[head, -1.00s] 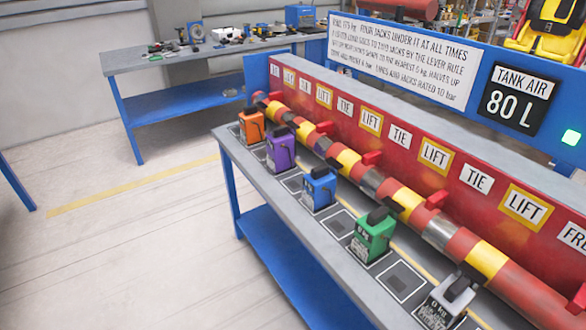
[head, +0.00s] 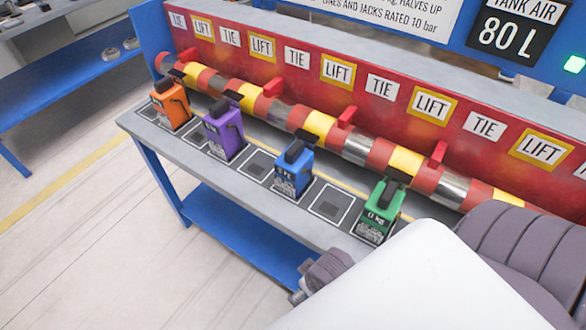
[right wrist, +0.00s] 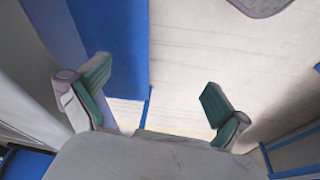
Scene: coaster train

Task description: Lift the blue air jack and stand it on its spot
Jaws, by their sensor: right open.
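The blue air jack (head: 293,172) stands upright on the grey bench, on a marked square in the row, between the purple jack (head: 224,134) and the green jack (head: 381,208). Its black top lies close to the striped red and yellow tube. Empty marked squares (head: 331,203) lie on both sides of it. My right arm fills the lower right of the head view. My right gripper (right wrist: 150,98) shows in the right wrist view with its green-padded fingers wide apart and nothing between them. My left gripper is not in view.
An orange jack (head: 171,103) stands at the left of the row. The striped tube (head: 270,108) runs behind the jacks, before a red panel with LIFT and TIE signs. Open floor (head: 80,250) lies in front of the bench.

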